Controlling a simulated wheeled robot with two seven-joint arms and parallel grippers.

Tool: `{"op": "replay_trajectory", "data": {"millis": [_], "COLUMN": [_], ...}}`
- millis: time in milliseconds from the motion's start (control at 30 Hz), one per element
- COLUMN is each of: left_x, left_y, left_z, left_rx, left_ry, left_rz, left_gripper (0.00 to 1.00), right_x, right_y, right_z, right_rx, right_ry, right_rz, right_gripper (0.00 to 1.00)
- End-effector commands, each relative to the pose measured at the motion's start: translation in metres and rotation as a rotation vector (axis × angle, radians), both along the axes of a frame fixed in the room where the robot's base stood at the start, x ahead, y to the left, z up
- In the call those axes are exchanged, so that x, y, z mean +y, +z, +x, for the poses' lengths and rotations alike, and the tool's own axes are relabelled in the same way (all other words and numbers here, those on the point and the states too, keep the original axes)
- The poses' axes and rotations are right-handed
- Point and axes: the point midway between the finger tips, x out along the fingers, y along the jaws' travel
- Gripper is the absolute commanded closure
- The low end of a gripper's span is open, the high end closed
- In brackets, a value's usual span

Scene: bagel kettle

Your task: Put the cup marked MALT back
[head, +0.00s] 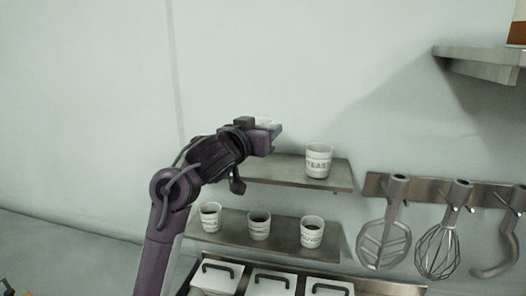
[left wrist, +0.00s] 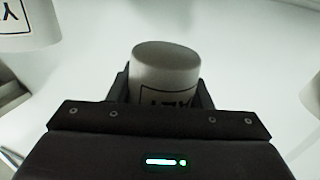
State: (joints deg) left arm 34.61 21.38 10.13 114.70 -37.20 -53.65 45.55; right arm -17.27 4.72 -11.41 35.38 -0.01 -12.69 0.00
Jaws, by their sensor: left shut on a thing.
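My left gripper (head: 268,137) is shut on a white cup and holds it by the upper shelf (head: 293,173), to the left of the cup marked YEAST (head: 318,161). In the left wrist view the held cup (left wrist: 166,72) sits between the fingers. Its boxed black label is partly hidden by the gripper; the few letters that show fit MALT. In the head view the gripper hides nearly all of this cup, and I cannot tell if it touches the shelf. My right gripper is not in view.
A lower shelf (head: 235,239) bears three cups: a left one (head: 210,218), a middle one (head: 259,225) and a right one (head: 311,233). Lidded bins (head: 271,284) stand below. A rail (head: 420,190) with hanging utensils, including a whisk (head: 437,248), is at the right.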

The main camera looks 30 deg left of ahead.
Motion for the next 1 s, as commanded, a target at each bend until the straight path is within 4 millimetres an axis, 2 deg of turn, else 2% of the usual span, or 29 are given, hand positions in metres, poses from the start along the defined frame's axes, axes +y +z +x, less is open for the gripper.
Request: {"op": "replay_trajectory", "data": {"millis": [67,167,400,567,833,867,1000], "left_x": [0.0,0.0,0.0,0.0,0.0,0.0,0.0], "left_y": [-0.008,-0.015,-0.046,-0.047,-0.052,-0.051,-0.051], "left_z": [0.0,0.0,0.0,0.0,0.0,0.0,0.0], "left_rx": [0.0,0.001,0.001,-0.004,-0.002,-0.002,-0.002], "left_ry": [0.0,0.0,0.0,0.0,0.0,0.0,0.0], "left_rz": [0.002,0.001,0.001,0.0,0.0,0.0,0.0], "left_gripper": [0.77,0.77,0.77,0.77,0.77,0.52,0.34], "right_x": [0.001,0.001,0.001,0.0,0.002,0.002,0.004], "right_y": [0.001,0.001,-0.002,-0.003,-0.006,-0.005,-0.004], "right_z": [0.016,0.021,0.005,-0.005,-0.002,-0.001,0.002], "right_rx": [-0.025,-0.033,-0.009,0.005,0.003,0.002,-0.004], "right_ry": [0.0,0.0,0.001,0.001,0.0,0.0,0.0], "right_rz": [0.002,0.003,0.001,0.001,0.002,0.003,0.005], "right_gripper": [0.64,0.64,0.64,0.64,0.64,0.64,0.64]}}
